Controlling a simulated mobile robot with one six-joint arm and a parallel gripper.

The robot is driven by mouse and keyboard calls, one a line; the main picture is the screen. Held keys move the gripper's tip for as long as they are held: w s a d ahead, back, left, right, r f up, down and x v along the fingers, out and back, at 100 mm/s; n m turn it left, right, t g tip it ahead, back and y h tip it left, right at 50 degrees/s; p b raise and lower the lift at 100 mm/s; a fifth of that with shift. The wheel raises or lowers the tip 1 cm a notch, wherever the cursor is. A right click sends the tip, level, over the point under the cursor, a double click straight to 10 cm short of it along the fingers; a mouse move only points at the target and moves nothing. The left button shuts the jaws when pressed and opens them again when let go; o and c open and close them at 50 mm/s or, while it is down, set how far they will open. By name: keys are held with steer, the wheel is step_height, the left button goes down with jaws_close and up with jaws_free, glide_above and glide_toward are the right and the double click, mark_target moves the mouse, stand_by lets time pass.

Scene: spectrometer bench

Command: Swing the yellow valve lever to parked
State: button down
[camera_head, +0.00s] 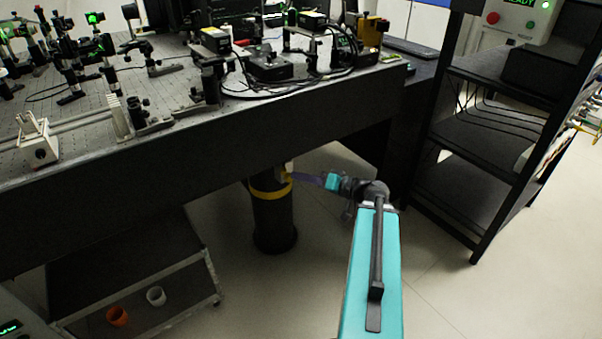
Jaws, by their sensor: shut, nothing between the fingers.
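A black cylindrical table leg (273,225) stands under the optical bench. A yellow band (268,194) runs around its upper part. A small yellow piece (286,174) shows at the leg's right side, just above the band. It may be the valve lever, but it is too small to tell its shape or position. My gripper (296,177) reaches in from the right under the bench edge. Its purplish fingers are shut and empty, with the tips beside the yellow piece. I cannot tell whether they touch it. A parked mark is not discernible.
The bench (200,144) overhangs the leg and carries optics and cables. A black shelf rack (468,154) stands at the right. A low cart (207,270) holds an orange cup (117,316) and a white cup (156,296). The floor (310,260) right of the leg is clear.

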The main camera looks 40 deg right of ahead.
steer(key=shift+s+a+r+p, duration=0.35)
steer(key=shift+s+a+p, duration=0.45)
steer(key=shift+p, duration=1.55)
steer(key=shift+s+p, duration=0.1)
steer(key=shift+p, duration=0.2)
steer(key=shift+s+a+r+p, duration=0.1)
steer(key=shift+s+a+p, duration=0.2)
steer(key=shift+p, duration=0.6)
steer(key=shift+s+a+p, duration=0.35)
steer(key=shift+s+p, duration=0.05)
steer(key=shift+p, duration=0.9)
steer(key=shift+a, duration=0.1)
